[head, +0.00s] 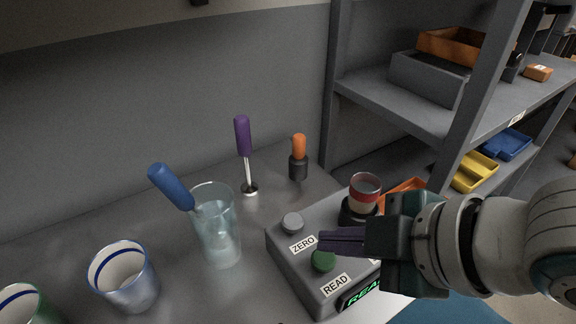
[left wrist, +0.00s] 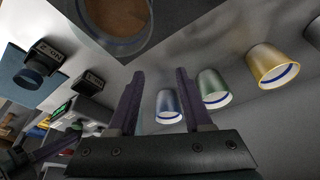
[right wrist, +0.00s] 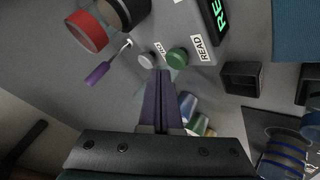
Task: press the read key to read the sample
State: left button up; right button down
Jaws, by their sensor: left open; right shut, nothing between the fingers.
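The grey reader box (head: 300,268) stands on the bench with a green READ key (head: 323,261) and a grey ZERO key (head: 292,223). Its display (head: 360,292) shows green letters, partly hidden by my right arm. A red-banded sample cup (head: 365,192) sits on the black holder of the box. My right gripper (head: 322,241) is shut and empty, its tips close by the READ key. The right wrist view shows the green key (right wrist: 177,57) just beyond the tips; I cannot tell if they touch. My left gripper (left wrist: 160,74) is open and empty, outside the head view.
A glass beaker (head: 216,235) with a blue-handled tool (head: 171,187) stands left of the box. A blue-rimmed cup (head: 124,275) is further left. A purple-handled tool (head: 243,137) and an orange-handled one (head: 299,147) stand behind. Shelves (head: 440,110) with trays rise at right.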

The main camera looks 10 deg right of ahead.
jog(key=shift+f, duration=0.4)
jog(key=shift+f, duration=0.1)
jog(key=shift+f+b, duration=0.4)
jog(key=shift+f, duration=0.1)
dwell(0.6)
dwell(0.3)
jog(key=shift+r+p, duration=1.05)
jog(key=shift+p, duration=0.2)
